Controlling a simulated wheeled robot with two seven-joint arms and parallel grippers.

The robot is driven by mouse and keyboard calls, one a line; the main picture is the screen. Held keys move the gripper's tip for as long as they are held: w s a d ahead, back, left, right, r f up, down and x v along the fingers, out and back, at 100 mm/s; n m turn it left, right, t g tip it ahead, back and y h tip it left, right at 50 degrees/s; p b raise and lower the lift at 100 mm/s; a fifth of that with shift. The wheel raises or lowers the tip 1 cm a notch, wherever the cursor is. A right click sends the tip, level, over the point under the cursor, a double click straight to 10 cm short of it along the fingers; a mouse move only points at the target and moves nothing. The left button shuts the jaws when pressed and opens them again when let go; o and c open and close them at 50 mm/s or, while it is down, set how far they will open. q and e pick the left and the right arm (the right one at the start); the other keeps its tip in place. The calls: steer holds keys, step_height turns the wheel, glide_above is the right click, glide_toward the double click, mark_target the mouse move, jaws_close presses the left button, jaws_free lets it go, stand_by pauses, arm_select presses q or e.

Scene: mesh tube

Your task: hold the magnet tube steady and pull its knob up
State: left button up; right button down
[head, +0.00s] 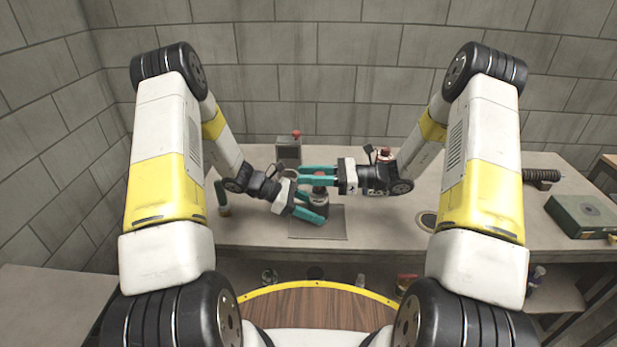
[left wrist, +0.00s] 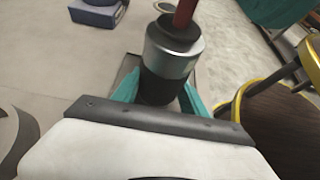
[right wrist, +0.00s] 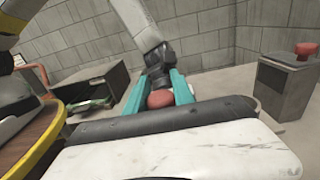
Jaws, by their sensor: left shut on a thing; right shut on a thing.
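The magnet tube (head: 314,201) stands upright on a thin plate (head: 335,231) on the table. In the left wrist view the tube (left wrist: 173,52) has a metal band, a dark lower body and a dark top with a red part (left wrist: 184,13) rising from it. My left gripper (head: 318,211) is shut on the tube's dark body, a teal finger on each side. My right gripper (head: 302,175) is above it, shut on the red knob. The knob (right wrist: 160,98) shows between the teal fingers in the right wrist view; the fingers partly hide it in the head view.
A grey box with a red button (head: 288,151) stands behind the tube. A small cylinder (head: 222,198) stands to the left. A round ring (head: 427,220), a dark ribbed rod (head: 541,175) and a green box (head: 582,215) lie to the right. The table front is mostly clear.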

arm_select(q)
steer(key=shift+a, duration=0.1)
arm_select(e)
step_height(320, 180, up, 4)
steer(key=shift+r, duration=0.2)
arm_select(q)
steer(key=shift+f, duration=0.1)
arm_select(e)
steer(key=c, duration=1.1)
jaws_free()
steer(key=shift+o, duration=0.2)
steer(key=shift+d, duration=0.35)
steer(key=d, duration=1.1)
steer(key=shift+d, duration=0.15)
